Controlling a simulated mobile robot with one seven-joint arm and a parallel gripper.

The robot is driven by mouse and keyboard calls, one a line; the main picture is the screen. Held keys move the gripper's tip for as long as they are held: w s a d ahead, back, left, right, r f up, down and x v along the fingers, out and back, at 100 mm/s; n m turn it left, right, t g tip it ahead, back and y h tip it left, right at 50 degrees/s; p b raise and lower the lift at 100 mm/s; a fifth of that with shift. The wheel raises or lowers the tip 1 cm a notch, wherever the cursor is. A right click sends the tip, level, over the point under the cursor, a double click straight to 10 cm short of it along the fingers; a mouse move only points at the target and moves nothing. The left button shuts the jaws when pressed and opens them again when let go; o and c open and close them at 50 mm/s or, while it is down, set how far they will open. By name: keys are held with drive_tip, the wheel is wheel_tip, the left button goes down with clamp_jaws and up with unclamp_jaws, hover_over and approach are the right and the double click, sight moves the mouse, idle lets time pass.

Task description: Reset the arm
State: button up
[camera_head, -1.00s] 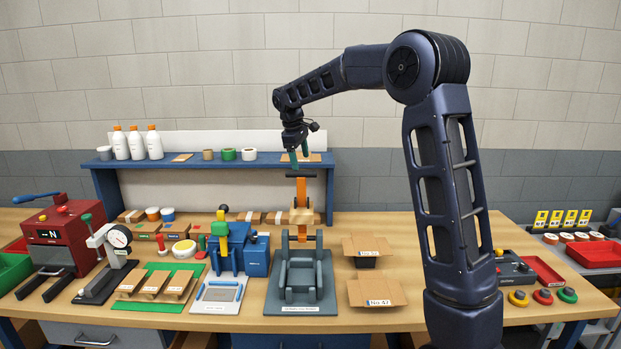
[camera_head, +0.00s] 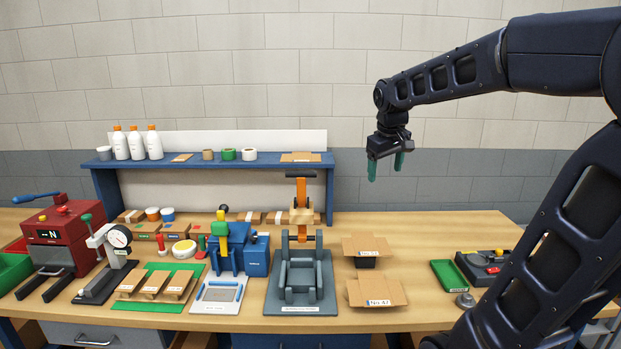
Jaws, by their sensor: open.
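My gripper (camera_head: 385,167) hangs in the air at the right of the blue shelf, high above the table. Its two green fingers point down and stand apart, with nothing between them. My dark arm reaches in from the right side and covers the table's right end.
A blue shelf (camera_head: 215,162) with bottles and tape rolls stands at the back. Open boxes (camera_head: 376,291) and a green tray (camera_head: 447,275) lie to the right. Air around my gripper is clear.

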drive_tip(key=s+d+f+m, duration=0.2)
drive_tip(key=s+d+f, duration=0.1)
drive_tip(key=s, duration=0.5)
drive_tip(key=s+d+f+m+t, duration=0.1)
drive_tip(key=s+d+f+m, duration=0.2)
drive_tip(key=s, duration=0.5)
wheel_tip(320, 180, down, 2)
drive_tip(key=shift+d+f+m+y, duration=0.1)
drive_tip(key=shift+d+m+y, duration=0.2)
drive_tip(key=shift+d, duration=0.45)
drive_tip(key=shift+s, duration=0.1)
